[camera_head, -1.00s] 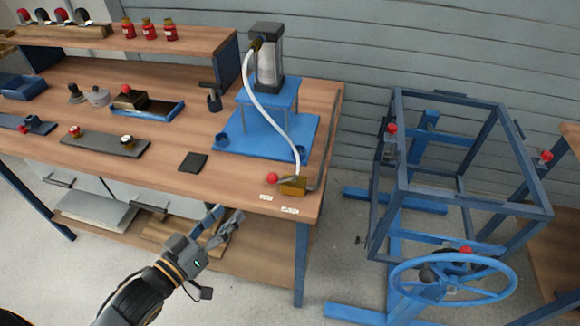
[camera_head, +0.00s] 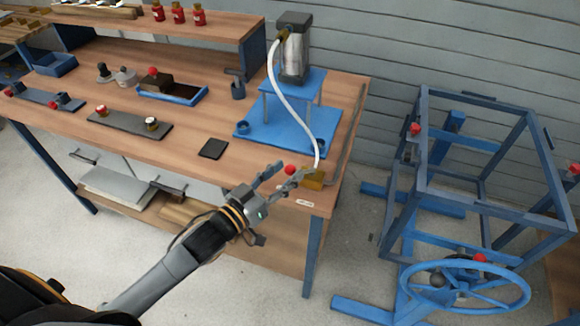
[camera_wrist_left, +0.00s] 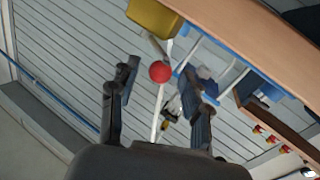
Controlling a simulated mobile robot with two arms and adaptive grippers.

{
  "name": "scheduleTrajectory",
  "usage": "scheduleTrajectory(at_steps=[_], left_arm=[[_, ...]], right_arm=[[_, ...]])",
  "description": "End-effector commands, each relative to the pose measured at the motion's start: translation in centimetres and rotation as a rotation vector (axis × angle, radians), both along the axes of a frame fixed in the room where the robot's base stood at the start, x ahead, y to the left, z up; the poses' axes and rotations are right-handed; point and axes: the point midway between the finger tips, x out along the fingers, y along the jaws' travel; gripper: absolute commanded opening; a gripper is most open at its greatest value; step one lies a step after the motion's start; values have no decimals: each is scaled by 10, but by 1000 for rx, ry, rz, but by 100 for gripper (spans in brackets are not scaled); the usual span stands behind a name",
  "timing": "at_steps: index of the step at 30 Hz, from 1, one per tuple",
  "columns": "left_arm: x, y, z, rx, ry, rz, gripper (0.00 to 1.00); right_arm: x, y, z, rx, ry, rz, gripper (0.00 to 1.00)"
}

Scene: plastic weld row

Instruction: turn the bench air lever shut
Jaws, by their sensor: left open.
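The bench air lever has a red ball knob (camera_head: 290,170) and a brass valve body (camera_head: 313,179) at the bench's front right corner. A white hose runs up from it. My left gripper (camera_head: 275,178) is open, with its fingertips close to the knob in the head view. In the left wrist view the red knob (camera_wrist_left: 160,72) shows between the two open fingers (camera_wrist_left: 158,95), and the brass body (camera_wrist_left: 153,17) is at the top. I cannot tell whether a finger touches the knob. My right gripper is not in view.
A blue stand with a clear cylinder (camera_head: 295,50) stands behind the valve on the wooden bench (camera_head: 225,165). A black pad (camera_head: 213,149) lies to the left. A blue frame with a handwheel (camera_head: 465,287) stands on the floor at right.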

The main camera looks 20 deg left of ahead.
Motion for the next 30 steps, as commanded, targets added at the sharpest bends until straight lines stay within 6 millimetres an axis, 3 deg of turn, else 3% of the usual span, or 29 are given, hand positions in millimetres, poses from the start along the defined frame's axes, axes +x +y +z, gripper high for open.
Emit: scheduleTrajectory(at_steps=[6,16,23,30], left_arm=[[18,-8,0,-2,1,0,48],[20,-9,0,-1,2,0,48],[20,-9,0,-1,2,0,1],[21,-8,0,1,0,-12,0]], right_arm=[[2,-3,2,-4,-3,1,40],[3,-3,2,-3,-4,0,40],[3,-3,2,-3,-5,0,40],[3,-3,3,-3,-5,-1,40]])
